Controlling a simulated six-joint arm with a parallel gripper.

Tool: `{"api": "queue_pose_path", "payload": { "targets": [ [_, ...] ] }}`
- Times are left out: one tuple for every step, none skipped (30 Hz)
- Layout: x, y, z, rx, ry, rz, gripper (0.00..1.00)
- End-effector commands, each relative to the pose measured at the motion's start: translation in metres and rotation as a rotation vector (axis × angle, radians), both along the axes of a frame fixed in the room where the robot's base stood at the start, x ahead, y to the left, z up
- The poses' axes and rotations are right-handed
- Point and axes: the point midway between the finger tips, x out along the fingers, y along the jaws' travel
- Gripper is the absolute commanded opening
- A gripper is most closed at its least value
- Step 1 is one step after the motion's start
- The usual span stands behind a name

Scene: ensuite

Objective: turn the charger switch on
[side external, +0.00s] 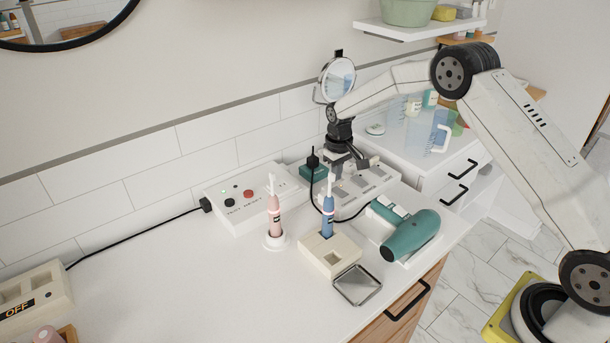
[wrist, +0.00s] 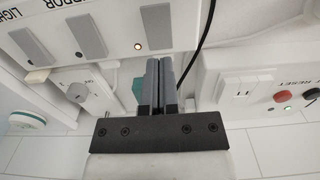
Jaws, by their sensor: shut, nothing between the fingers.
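A pale switch panel (side external: 375,180) lies at the back of the counter. In the wrist view it (wrist: 112,52) carries grey rockers, with LIGHT and MIRROR lettering readable on the left. My gripper (side external: 352,164) is over the panel, shut and empty. Its fingertips (wrist: 160,62) appear close to the rightmost rocker; I cannot tell whether they touch it.
A white box (side external: 240,213) with red and black buttons stands to the left. A pink toothbrush (side external: 275,215) and a blue toothbrush (side external: 328,218) stand in front, with a black cable nearby. A teal hair dryer (side external: 410,236) lies right. The left counter is mostly clear.

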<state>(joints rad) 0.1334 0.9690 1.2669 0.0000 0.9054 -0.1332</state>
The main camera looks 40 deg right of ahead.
Motion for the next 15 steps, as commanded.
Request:
{"api": "queue_pose_path", "payload": {
  "targets": [
    [0.0, 0.0, 0.004, 0.0, -0.001, 0.0, 0.0],
    [0.0, 0.0, 0.005, 0.0, -0.001, 0.0, 0.0],
    [0.0, 0.0, 0.008, 0.0, -0.001, 0.0, 0.0],
    [0.0, 0.0, 0.009, 0.0, 0.0, 0.0, 0.0],
    [0.0, 0.0, 0.011, 0.0, 0.0, 0.0, 0.0],
    [0.0, 0.0, 0.013, 0.0, 0.0, 0.0, 0.0],
    [0.0, 0.0, 0.015, 0.0, 0.0, 0.0, 0.0],
    [0.0, 0.0, 0.016, 0.0, 0.0, 0.0, 0.0],
    [0.0, 0.0, 0.019, 0.0, -0.001, 0.0, 0.0],
    [0.0, 0.0, 0.02, 0.0, -0.001, 0.0, 0.0],
    [0.0, 0.0, 0.022, 0.0, -0.001, 0.0, 0.0],
    [0.0, 0.0, 0.025, 0.0, -0.001, 0.0, 0.0],
    [0.0, 0.0, 0.026, 0.0, -0.001, 0.0, 0.0],
    [0.0, 0.0, 0.028, 0.0, 0.0, 0.0, 0.0],
    [0.0, 0.0, 0.03, 0.0, 0.0, 0.0, 0.0]
  ]
}}
